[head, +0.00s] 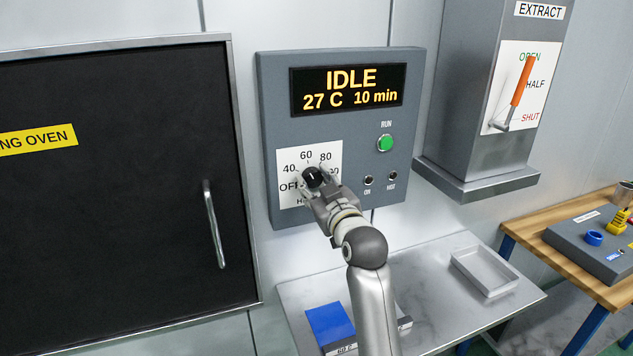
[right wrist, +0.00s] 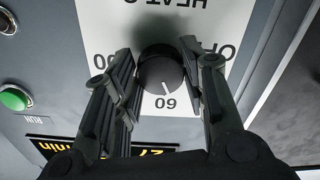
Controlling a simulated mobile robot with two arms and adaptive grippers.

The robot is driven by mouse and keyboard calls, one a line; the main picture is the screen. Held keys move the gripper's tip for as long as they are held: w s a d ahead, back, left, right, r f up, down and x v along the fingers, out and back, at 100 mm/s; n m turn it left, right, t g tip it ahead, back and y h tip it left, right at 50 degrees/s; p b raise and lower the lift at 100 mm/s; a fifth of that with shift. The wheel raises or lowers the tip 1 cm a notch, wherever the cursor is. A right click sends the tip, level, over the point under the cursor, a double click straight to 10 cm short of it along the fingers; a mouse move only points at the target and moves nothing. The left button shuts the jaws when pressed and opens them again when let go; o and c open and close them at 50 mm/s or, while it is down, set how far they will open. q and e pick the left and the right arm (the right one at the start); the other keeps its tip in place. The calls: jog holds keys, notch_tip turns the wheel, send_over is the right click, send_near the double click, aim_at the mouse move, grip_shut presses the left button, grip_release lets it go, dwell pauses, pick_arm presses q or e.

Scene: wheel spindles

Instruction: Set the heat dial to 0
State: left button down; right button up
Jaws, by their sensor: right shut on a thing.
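The heat dial (head: 312,176) is a round black knob with a white pointer line, on a white scale plate (head: 290,158) on the grey control panel. My right gripper (head: 316,181) is shut on the dial, a finger on each side. In the right wrist view the dial (right wrist: 160,74) sits between the fingers (right wrist: 162,88), and its pointer aims at about 60. The scale reads OFF, 40, 60, 80 and a higher mark partly hidden by the gripper. No mark reading 0 shows. My left gripper is out of view.
The display (head: 348,89) reads IDLE, 27 C, 10 min. A green RUN button (head: 385,143) and two small lamps sit right of the dial. The dark oven door (head: 110,200) is at left, the extract box (head: 490,90) at right. A metal bench (head: 440,290) lies below.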

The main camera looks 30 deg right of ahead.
jog(key=n+p, duration=0.2)
jog(key=n, duration=0.2)
jog(key=shift+r+n, duration=0.15)
jog(key=shift+n, duration=0.25)
jog(key=n+p, duration=0.2)
jog(key=n, duration=0.2)
jog(key=shift+n, duration=0.3)
jog(key=n+p, duration=0.2)
jog(key=n, duration=0.2)
jog(key=shift+d+r+p, duration=0.1)
jog(key=shift+p, duration=0.25)
jog(key=shift+n+p, duration=0.65)
jog(key=shift+n, duration=1.05)
jog(key=o, duration=1)
jog(key=v, duration=1.2)
